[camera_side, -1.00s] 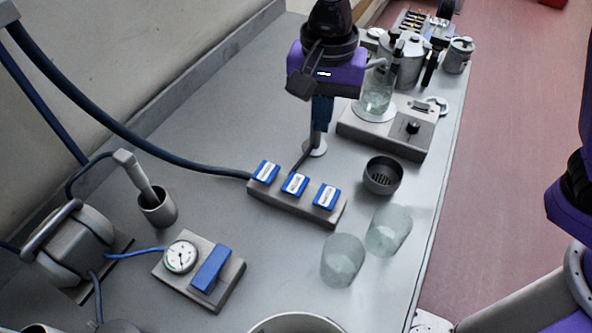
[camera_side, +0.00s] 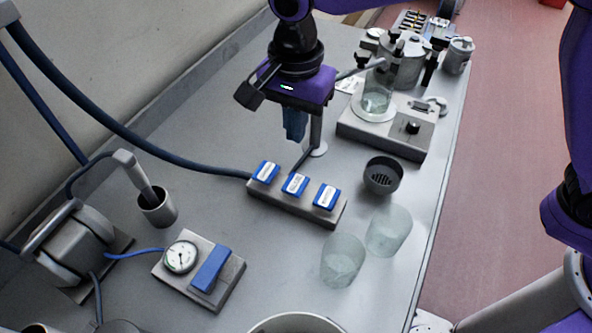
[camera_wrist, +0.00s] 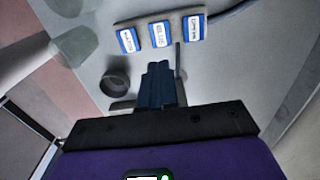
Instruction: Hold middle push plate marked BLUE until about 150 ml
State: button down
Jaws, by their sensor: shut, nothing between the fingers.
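Three blue push plates with white labels sit in a row on a grey block (camera_side: 264,198). The middle push plate (camera_side: 295,184) lies between the left plate (camera_side: 265,171) and the right plate (camera_side: 326,196). In the wrist view the middle plate's label (camera_wrist: 159,34) appears to read BLUE. My gripper (camera_side: 296,138) is shut and empty, with its fingers pointing down. It is above and behind the block, apart from the plates. The shut fingers also show in the wrist view (camera_wrist: 158,66), below the middle plate in the picture. Two clear glass beakers (camera_side: 342,260) (camera_side: 388,231) stand right of the block.
A dark slotted cup (camera_side: 382,175) stands right of the block. A slim post (camera_side: 316,130) rises behind my fingers. A stirrer-like unit (camera_side: 388,134) carries a glass vessel (camera_side: 376,98). A gauge box (camera_side: 199,270) is at front left. Bare bench lies left of the block.

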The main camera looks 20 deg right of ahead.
aim_at(298, 184)
notch_tip(298, 184, down, 12)
jog(key=shift+f, duration=0.2)
dwell(0.4)
jog(key=shift+s+d+f, duration=0.1)
jog(key=shift+s+f, duration=0.05)
jog(key=shift+f, duration=1.15)
notch_tip(298, 184, up, 15)
jog(key=shift+w+a, duration=0.2)
dwell(1.7)
